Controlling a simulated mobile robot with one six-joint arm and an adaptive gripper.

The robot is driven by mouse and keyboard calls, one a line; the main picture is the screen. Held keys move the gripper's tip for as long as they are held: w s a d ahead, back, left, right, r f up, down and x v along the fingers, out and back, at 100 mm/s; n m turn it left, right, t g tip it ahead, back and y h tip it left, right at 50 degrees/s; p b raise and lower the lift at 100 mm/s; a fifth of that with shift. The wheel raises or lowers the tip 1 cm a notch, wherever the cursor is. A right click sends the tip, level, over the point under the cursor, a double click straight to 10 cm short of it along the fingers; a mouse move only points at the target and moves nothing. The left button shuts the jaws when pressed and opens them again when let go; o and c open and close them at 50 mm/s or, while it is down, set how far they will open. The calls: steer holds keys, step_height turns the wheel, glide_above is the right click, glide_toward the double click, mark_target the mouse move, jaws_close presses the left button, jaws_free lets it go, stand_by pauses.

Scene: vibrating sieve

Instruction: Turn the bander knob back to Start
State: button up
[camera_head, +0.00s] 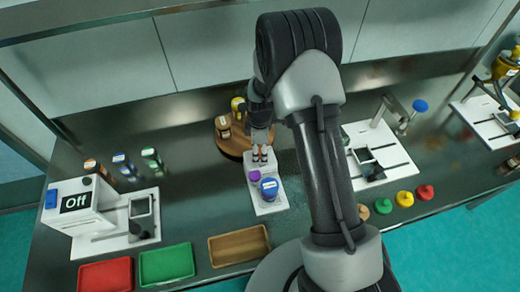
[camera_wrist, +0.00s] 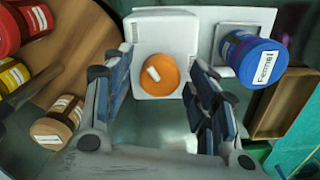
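The orange knob (camera_wrist: 160,75) sits on top of a white box (camera_wrist: 180,30) in the wrist view. A short white mark on the knob lies at a slant; no Start marking is legible. My gripper (camera_wrist: 156,72) is open. Its two fingers are to the left and right of the knob, with gaps on both sides; I cannot tell how high they are above it. In the head view my gripper (camera_head: 260,132) is over the far end of the central white unit (camera_head: 270,208), and the knob cannot be made out there.
A blue-lidded jar (camera_wrist: 250,58) stands close by my right finger. A round wooden board (camera_wrist: 85,40) with several jars is at left. A wooden tray (camera_head: 240,247) lies nearer. A white machine reading Off (camera_head: 76,201) stands far left.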

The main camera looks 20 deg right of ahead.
steer(key=c, duration=1)
steer(key=shift+o, duration=0.2)
steer(key=m, duration=0.4)
steer(key=shift+m, duration=0.4)
steer(key=m, duration=1.2)
steer(key=shift+m, duration=0.4)
steer(key=m, duration=0.6)
steer(key=shift+m, duration=0.3)
